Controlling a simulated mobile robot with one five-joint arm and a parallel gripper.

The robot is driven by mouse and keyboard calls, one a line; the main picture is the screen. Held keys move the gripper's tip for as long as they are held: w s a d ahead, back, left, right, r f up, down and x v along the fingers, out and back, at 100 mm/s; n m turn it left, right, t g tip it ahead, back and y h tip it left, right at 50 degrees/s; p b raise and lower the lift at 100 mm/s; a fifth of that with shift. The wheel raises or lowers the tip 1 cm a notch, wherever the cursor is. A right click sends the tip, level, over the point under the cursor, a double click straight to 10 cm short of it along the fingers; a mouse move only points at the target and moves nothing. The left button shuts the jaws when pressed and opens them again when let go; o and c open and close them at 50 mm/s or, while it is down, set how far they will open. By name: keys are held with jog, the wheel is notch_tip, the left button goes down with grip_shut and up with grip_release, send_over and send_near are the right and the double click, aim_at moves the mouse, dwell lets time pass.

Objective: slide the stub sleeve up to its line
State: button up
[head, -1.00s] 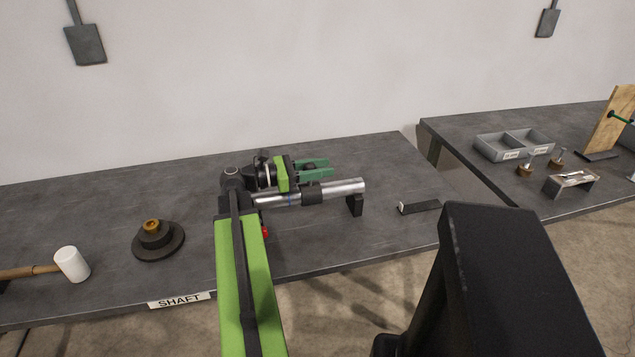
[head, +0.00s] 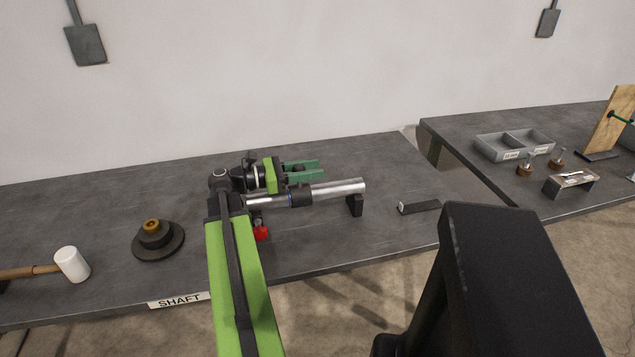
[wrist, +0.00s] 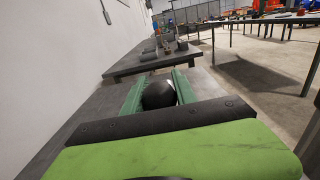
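The stub sleeve (head: 300,195) is a black collar around the silver shaft (head: 340,188), which lies level above the table. A thin blue line (head: 290,199) circles the shaft close against the sleeve's left end; I cannot tell whether a gap remains. My gripper (head: 318,169) points right, with its green fingers above and behind the shaft. In the wrist view, my gripper (wrist: 158,84) has its fingers on both sides of a round black piece (wrist: 159,95), which appears to be part of the sleeve. The fingers seem to touch it on both sides.
A black support (head: 355,205) holds the shaft's right end. A red part (head: 261,233) sits below its left end, partly behind my arm. A flanged black hub (head: 157,240) and a white-headed mallet (head: 72,264) are at left. A dark bracket (head: 419,207) lies at right.

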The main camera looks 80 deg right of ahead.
jog(key=o, duration=0.4)
jog(key=shift+o, duration=0.2)
jog(key=shift+v, duration=3.5)
